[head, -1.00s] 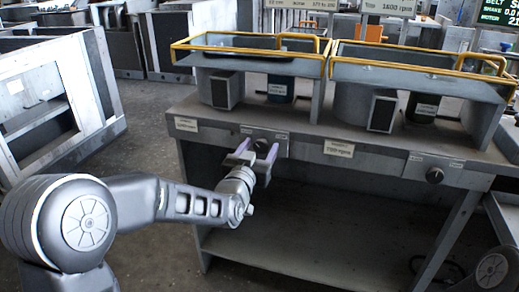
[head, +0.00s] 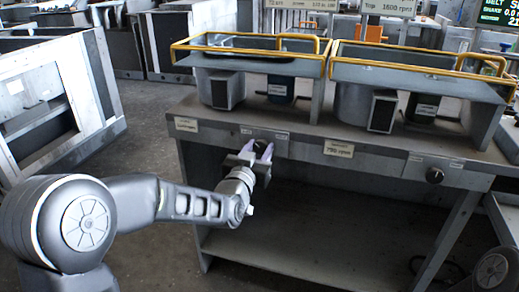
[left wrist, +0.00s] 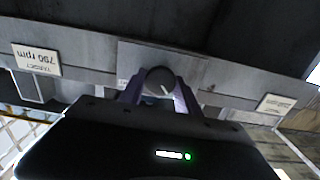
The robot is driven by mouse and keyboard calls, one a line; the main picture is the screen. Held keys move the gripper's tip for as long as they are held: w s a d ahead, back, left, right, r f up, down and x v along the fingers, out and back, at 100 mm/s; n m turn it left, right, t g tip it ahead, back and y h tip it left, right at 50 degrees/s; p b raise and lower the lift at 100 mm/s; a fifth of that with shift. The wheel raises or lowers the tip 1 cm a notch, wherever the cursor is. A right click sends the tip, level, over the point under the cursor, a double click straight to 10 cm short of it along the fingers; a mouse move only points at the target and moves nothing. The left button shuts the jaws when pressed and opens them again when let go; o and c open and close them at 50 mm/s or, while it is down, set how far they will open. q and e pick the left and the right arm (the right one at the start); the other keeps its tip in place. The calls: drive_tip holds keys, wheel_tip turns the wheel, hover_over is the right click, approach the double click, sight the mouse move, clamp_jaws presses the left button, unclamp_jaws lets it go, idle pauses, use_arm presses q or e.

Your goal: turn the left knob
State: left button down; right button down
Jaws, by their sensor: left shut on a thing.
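The left knob (left wrist: 160,81) is a dark round knob with a pale pointer line on the front panel of the bench. In the left wrist view it sits between the two purple-grey fingers of my left gripper (left wrist: 159,95). In the head view my left gripper (head: 258,152) is at the panel with its fingers on either side of the knob, shut on it. The fingers mostly hide the knob there. My right gripper is not in view.
A second dark knob (head: 434,175) is on the panel to the right. Label plates reading 790 rpm (head: 338,149) and others mark the front edge. Below the panel is an open space above a lower shelf (head: 290,258).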

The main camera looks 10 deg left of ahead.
use_arm(q)
drive_tip(key=shift+m, duration=0.6)
drive_tip(key=shift+m+b, duration=0.4)
drive_tip(key=shift+m, duration=0.5)
drive_tip(key=c, duration=0.9)
unclamp_jaws()
drive_tip(key=s, duration=0.7)
drive_tip(key=shift+s+a+p, duration=0.25)
drive_tip(key=shift+s+p, duration=0.05)
drive_tip(key=shift+s, duration=0.1)
